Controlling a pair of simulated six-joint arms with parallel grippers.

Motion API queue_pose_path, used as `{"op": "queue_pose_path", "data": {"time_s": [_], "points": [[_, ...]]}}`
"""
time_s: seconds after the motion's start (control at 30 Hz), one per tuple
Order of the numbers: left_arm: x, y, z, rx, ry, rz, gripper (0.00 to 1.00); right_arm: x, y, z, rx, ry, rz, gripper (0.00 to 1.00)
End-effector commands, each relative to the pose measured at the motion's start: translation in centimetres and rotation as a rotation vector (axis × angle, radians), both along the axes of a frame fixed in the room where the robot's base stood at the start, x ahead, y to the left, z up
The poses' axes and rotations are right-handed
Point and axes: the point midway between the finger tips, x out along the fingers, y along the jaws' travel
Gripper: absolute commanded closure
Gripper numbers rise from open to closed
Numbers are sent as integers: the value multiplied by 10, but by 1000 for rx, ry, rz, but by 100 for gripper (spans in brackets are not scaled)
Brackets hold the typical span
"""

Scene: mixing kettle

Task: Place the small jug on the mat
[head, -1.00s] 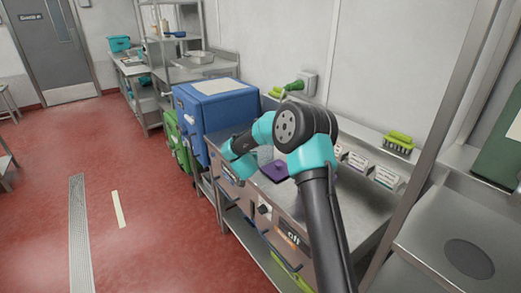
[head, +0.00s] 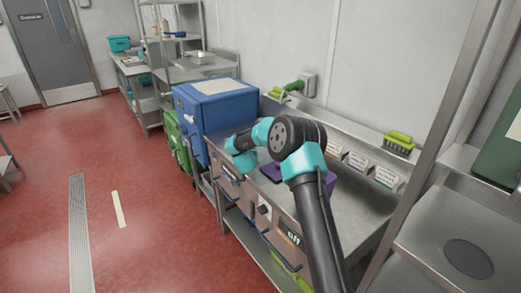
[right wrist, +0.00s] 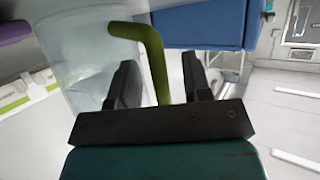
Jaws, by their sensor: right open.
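The small jug (right wrist: 85,65) is translucent with a green handle (right wrist: 155,55), in the right wrist view. My right gripper (right wrist: 160,80) is open, its two dark fingers on either side of the handle; I cannot tell whether they touch it. In the head view my right arm crosses the steel counter and hides its gripper and the jug. A purple patch (head: 271,172), which may be the mat, lies on the counter left of my arm; more purple (head: 331,186) shows right of it. My left gripper is out of view.
A blue box (head: 216,112) stands at the left end of the counter (head: 360,207). The red floor on the left is open.

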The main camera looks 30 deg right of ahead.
Motion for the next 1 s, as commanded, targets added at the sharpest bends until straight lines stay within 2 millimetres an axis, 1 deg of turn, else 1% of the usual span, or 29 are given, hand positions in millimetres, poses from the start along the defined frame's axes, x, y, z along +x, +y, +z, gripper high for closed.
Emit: {"op": "queue_pose_path", "data": {"time_s": [0.5,0.9,0.97,1.0], "points": [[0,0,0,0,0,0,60,1,-1,0,0,-1,-1,56],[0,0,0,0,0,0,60,1,-1,0,0,-1,-1,94],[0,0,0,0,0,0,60,1,-1,0,0,-1,-1,100],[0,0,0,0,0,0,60,1,-1,0,0,-1,-1,100]]}}
